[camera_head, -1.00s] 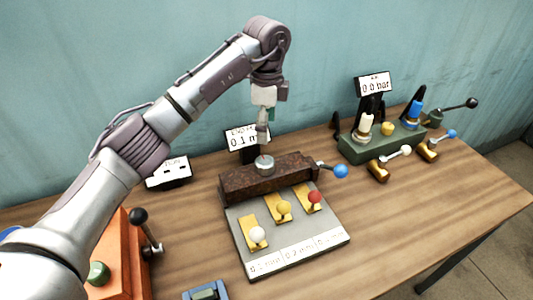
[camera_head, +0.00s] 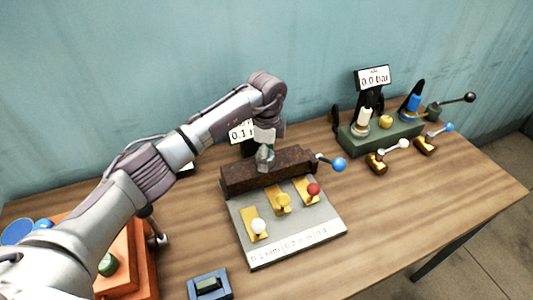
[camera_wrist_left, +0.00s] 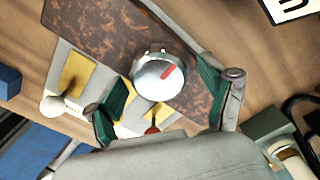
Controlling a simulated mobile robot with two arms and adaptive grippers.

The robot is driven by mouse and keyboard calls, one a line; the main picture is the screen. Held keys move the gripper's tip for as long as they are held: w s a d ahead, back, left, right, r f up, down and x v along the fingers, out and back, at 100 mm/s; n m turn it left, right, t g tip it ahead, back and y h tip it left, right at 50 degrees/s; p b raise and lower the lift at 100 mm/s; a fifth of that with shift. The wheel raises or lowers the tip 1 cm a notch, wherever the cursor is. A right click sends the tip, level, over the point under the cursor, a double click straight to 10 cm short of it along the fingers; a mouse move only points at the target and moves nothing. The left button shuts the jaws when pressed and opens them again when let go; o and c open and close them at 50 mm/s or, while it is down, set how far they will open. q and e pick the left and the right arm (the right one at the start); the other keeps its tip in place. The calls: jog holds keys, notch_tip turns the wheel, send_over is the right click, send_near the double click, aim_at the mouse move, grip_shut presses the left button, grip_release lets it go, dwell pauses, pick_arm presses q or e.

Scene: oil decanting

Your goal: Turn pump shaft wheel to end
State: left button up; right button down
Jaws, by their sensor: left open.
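The wheel (camera_wrist_left: 158,75) is a round silver knob with a red mark on its top face, set on a rusty brown block (camera_head: 240,181). The block lies along the back of a grey base plate (camera_head: 268,240). In the head view the wheel is hidden by my left gripper (camera_head: 265,165), which points down at the block's top. In the left wrist view my left gripper (camera_wrist_left: 160,80) is open, its two green-padded fingers on either side of the wheel. I cannot tell whether they touch it. My right gripper is not in view.
Levers with white (camera_head: 258,227), yellow (camera_head: 283,200) and red (camera_head: 313,189) knobs stand in front of the block. A blue-knobbed lever (camera_head: 338,165) sticks out at its right end. A display (camera_head: 241,131) stands behind. A green valve unit (camera_head: 355,143) is at the right, an orange box (camera_head: 135,262) at the left.

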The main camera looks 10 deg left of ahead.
pick_arm(q)
jog(key=c, duration=1.2)
jog(key=shift+o, duration=0.2)
